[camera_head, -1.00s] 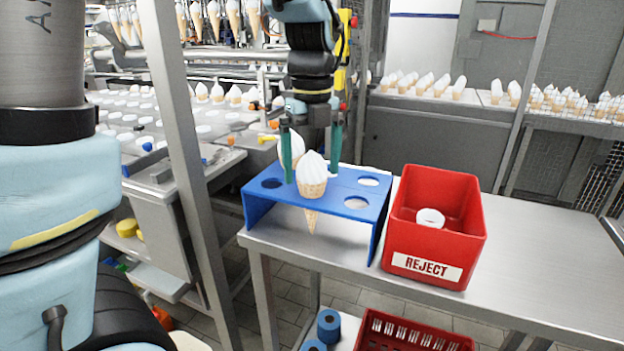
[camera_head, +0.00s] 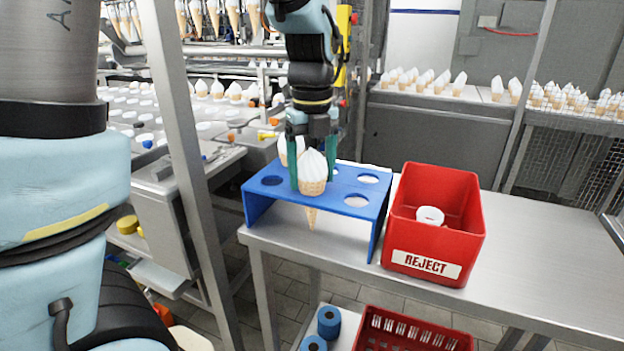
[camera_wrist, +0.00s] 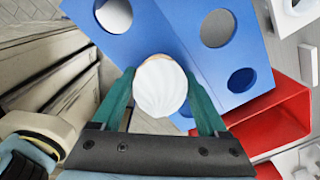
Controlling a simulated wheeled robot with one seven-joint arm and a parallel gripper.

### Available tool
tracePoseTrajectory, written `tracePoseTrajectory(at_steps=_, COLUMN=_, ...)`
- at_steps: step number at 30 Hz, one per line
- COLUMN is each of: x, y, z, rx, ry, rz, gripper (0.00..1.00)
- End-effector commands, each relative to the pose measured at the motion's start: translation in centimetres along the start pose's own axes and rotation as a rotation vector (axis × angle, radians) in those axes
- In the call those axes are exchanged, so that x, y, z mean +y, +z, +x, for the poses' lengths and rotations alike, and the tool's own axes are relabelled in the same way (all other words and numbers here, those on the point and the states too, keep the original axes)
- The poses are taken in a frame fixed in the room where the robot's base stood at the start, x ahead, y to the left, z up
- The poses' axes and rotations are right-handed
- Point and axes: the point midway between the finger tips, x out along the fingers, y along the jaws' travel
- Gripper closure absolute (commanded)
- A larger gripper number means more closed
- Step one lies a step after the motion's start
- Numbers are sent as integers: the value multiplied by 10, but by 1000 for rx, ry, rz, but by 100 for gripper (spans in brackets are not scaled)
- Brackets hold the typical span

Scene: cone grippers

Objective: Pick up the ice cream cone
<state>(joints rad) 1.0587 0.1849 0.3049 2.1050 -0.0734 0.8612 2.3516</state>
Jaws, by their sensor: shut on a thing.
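An ice cream cone (camera_head: 312,172) with white swirled top stands upright at the front of the blue rack (camera_head: 262,202), its tip showing below the rack's top plate. My gripper (camera_head: 312,182) has its two green fingers shut on this cone, one on each side. In the wrist view the white top (camera_wrist: 160,87) sits between the green fingers, and the wafer is mostly hidden beneath it. A second ice cream cone (camera_head: 284,150) stands just behind, partly hidden by the fingers and the front cone.
A red reject bin (camera_head: 428,245) with a white ring-shaped thing (camera_head: 430,215) inside stands right of the rack on the steel table (camera_head: 530,270). Several rack holes are empty. A steel post (camera_head: 185,150) rises at the left. A red crate (camera_head: 410,335) sits below.

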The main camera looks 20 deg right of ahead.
Motion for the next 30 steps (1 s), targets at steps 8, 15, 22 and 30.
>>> tracePoseTrajectory(at_steps=8, x=-1, y=1, z=-19, rx=-3, ry=-5, rz=1, gripper=51)
tracePoseTrajectory(at_steps=15, x=-1, y=1, z=-67, rx=-3, ry=-5, rz=0, gripper=51)
tracePoseTrajectory(at_steps=22, x=-1, y=1, z=-96, rx=-2, ry=-1, rz=1, gripper=51)
tracePoseTrajectory(at_steps=30, x=0, y=0, z=-100, rx=0, ry=1, rz=0, gripper=51)
